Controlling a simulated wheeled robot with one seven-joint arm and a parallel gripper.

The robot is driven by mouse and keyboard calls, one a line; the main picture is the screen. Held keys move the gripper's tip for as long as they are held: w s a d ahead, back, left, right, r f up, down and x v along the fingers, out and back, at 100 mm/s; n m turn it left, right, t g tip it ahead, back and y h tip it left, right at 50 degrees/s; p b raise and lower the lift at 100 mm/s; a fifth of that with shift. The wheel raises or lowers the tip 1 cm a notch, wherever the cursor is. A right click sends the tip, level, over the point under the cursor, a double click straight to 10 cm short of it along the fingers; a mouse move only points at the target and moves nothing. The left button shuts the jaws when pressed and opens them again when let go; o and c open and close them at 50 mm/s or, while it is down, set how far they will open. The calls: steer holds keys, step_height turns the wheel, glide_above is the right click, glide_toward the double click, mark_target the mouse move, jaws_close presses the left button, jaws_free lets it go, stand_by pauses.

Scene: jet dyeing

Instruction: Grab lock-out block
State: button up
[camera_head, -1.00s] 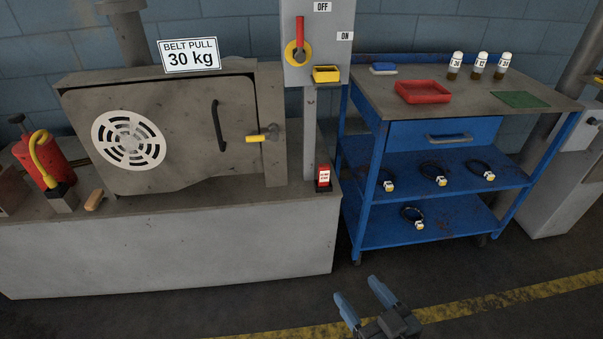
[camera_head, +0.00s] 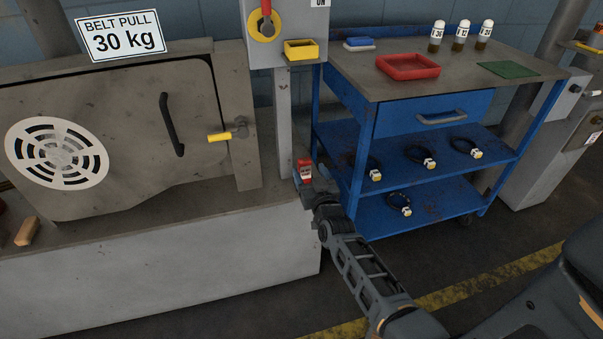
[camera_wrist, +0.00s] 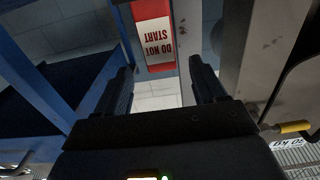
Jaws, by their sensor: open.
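The lock-out block (camera_head: 305,168) is a small red block with a white label, upright on the right end of the grey machine ledge. In the wrist view, the block (camera_wrist: 153,32) shows "DO NOT START" upside down. My gripper (camera_head: 308,184) is right at the block in the head view and partly hides its lower part. In the wrist view, my gripper (camera_wrist: 161,66) is open, with one finger on each side of the block's near end. Gaps show between the fingers and the block. I cannot tell how deep the block sits between them.
The blue cart (camera_head: 350,200) is close on the right, with a red tray (camera_head: 407,67) on top. The machine door's yellow handle (camera_head: 220,136) is to the left.

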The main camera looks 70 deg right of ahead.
mark_target(306, 164)
steer(key=x, duration=0.5)
steer(key=shift+w+d+r, duration=0.1)
steer(key=shift+w+r, duration=0.05)
steer(key=shift+r, duration=0.1)
steer(key=c, duration=1.1)
steer(key=shift+r, duration=0.1)
